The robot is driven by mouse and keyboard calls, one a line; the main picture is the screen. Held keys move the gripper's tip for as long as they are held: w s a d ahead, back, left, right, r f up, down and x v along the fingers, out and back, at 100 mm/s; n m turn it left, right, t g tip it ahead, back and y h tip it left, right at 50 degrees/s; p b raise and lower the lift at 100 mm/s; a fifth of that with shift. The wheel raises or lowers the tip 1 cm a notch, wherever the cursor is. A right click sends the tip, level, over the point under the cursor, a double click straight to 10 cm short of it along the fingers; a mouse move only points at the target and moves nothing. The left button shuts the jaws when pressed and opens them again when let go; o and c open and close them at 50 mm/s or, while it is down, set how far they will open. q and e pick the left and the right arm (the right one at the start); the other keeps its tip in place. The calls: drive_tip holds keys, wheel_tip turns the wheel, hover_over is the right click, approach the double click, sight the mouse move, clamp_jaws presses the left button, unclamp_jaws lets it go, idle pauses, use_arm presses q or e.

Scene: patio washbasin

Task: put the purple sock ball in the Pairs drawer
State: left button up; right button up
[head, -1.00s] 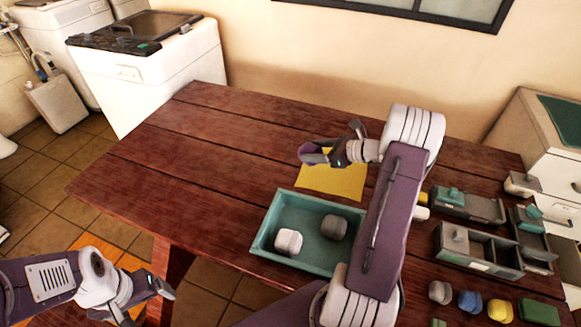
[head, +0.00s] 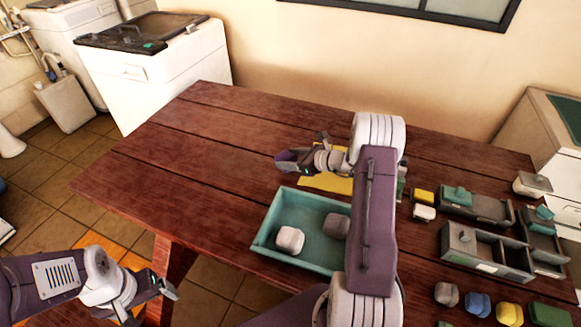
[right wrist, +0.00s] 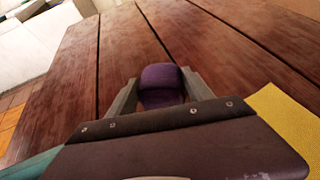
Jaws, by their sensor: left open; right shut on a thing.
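The purple sock ball (right wrist: 160,86) is between the fingers of my right gripper (right wrist: 165,92) in the right wrist view, held over the wooden table. In the head view my right gripper (head: 283,161) is behind the teal tray and at the left edge of the yellow cloth; the ball is hard to make out there. My left gripper (head: 170,290) is open and empty at lower left, off the table. Small grey drawer units (head: 486,251) stand at the right; I cannot read a Pairs label on them.
The teal tray (head: 270,220) holds a white ball (head: 290,240) and a dark grey ball (head: 336,226). A yellow cloth (head: 325,182) lies behind it. Grey, blue (head: 478,304), yellow (head: 509,314) and green pieces lie at the right front. The left of the table is clear.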

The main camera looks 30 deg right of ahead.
wheel_tip(320, 180, down, 4)
drive_tip(key=shift+r, duration=0.1)
drive_tip(key=shift+s+f+b, duration=0.1)
drive_tip(key=shift+f+b, duration=0.1)
drive_tip(key=shift+b, duration=0.2)
drive_tip(key=o, duration=1.4)
drive_tip(key=shift+c, duration=0.2)
drive_tip(key=shift+r, duration=0.1)
